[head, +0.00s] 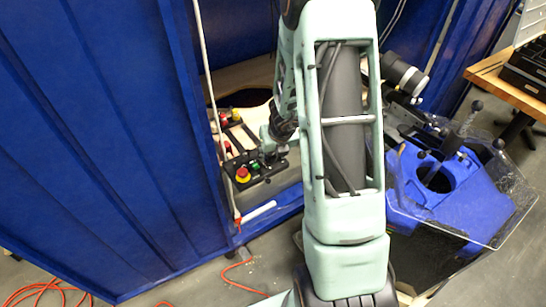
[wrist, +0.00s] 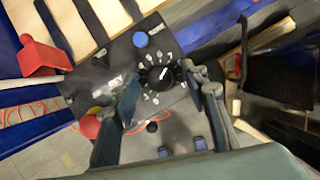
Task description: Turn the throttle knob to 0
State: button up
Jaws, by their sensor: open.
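The throttle knob (wrist: 161,77) is a round black dial with a white mark, on a dark panel with white numbers around it. It shows in the wrist view between the two fingers of my open gripper (wrist: 159,84). The left finger lies to the left of the knob and the right finger is close to its right side. I cannot tell whether either finger touches it. The white mark seems to point up and to the right; the exact number is unclear. In the head view my gripper (head: 277,143) is over the panel, and my arm hides much of it.
A blue button (wrist: 140,39) is above the knob, and a red part (wrist: 42,58) is at the left. A red emergency button (head: 243,174) is at the panel's near edge. Blue tank walls (head: 100,130) stand at the left. A blue machine (head: 440,190) stands at the right.

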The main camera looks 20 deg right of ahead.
grip_shut()
dwell(0.3)
